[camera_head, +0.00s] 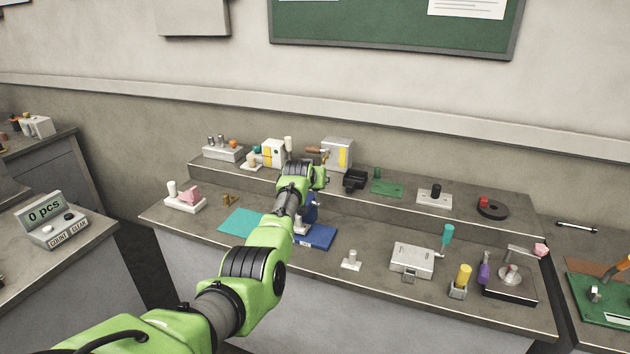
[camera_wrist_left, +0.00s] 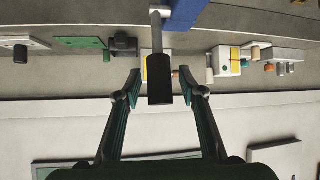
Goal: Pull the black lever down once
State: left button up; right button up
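The black lever grip (camera_wrist_left: 160,80) sits at the end of a short metal rod in the left wrist view, joined to a blue body (camera_wrist_left: 185,12). In the head view the blue press (camera_head: 312,212) stands on its blue base (camera_head: 316,238) on the bench. Its lever is hidden there behind my left arm. My left gripper (camera_head: 320,176) is at the upper part of the press. In the left wrist view my left gripper (camera_wrist_left: 162,85) is open, with the black grip between its fingertips in the picture and a gap on each side. My right gripper is not in view.
A teal mat (camera_head: 240,221) lies left of the press. A small grey stand (camera_head: 351,260) and a metal box (camera_head: 412,260) are to its right. The raised shelf behind holds a grey box (camera_head: 338,153) and a black bin (camera_head: 354,181). A counter display (camera_head: 45,212) reads 0 pcs.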

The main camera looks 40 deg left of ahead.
pick_arm(q)
jog(key=v, duration=1.2)
dwell(0.9)
